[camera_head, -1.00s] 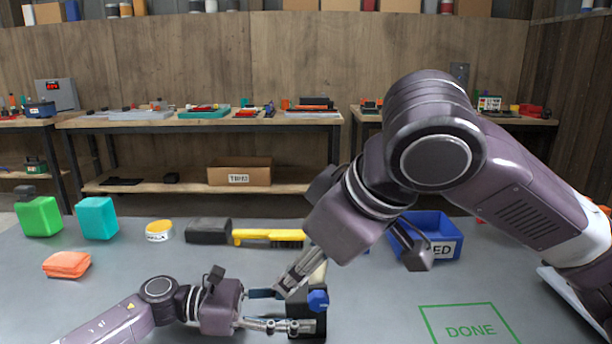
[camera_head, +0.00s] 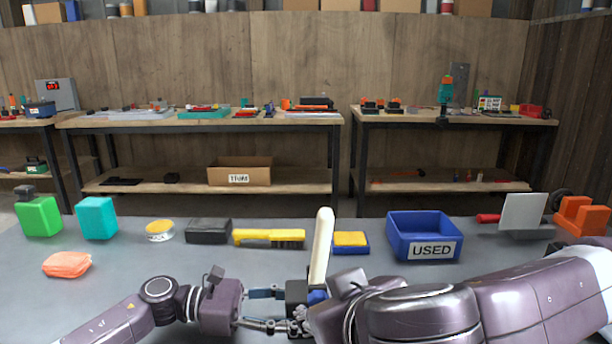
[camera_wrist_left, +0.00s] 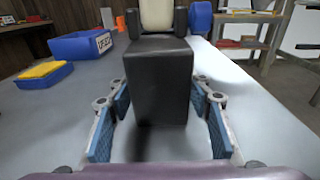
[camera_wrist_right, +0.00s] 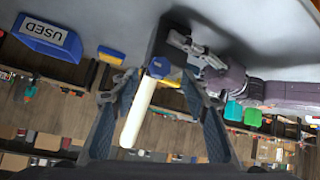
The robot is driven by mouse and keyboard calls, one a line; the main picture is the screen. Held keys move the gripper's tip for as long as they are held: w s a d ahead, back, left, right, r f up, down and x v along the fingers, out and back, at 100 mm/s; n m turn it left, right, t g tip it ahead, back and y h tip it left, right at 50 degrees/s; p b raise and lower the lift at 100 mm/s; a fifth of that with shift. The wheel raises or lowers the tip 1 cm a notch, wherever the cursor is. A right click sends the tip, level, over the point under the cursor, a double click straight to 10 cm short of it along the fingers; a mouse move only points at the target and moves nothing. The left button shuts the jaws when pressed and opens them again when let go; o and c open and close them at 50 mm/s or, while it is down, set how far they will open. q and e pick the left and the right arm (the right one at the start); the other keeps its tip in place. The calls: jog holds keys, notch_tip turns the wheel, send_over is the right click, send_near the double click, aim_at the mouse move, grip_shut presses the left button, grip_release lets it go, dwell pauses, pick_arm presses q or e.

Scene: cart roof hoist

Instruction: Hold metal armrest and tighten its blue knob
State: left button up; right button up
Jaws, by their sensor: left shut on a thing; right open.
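The armrest (camera_head: 321,248) is a cream upright bar on a dark block, with a blue knob (camera_head: 317,297) on its side. My left gripper (camera_head: 278,310) is shut on the dark block, which stands between its blue finger pads in the left wrist view (camera_wrist_left: 162,85). The knob also shows at the upper right there (camera_wrist_left: 201,18). My right gripper (camera_wrist_right: 157,84) is open around the line of the knob (camera_wrist_right: 158,68) in the right wrist view, with the cream bar (camera_wrist_right: 136,115) between its fingers. I cannot tell whether it touches the knob. My right arm hides its fingers in the head view.
A blue USED bin (camera_head: 405,243), a yellow-and-blue sponge (camera_head: 350,243) and a yellow brush (camera_head: 268,238) lie behind the armrest. My right arm covers the table's front right.

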aim_at(318, 300)
jog(key=shift+x, duration=2.35)
jog(key=c, duration=0.9)
jog(key=shift+s+f+m+y, duration=0.15)
jog(key=shift+m+y, duration=0.35)
jog(key=shift+y, duration=0.4)
jog(key=shift+f+y, duration=0.15)
jog(key=shift+y, duration=0.15)
jog(key=shift+d+m+y, duration=0.1)
jog(key=shift+m+y, duration=0.4)
jog(key=shift+c, duration=0.2)
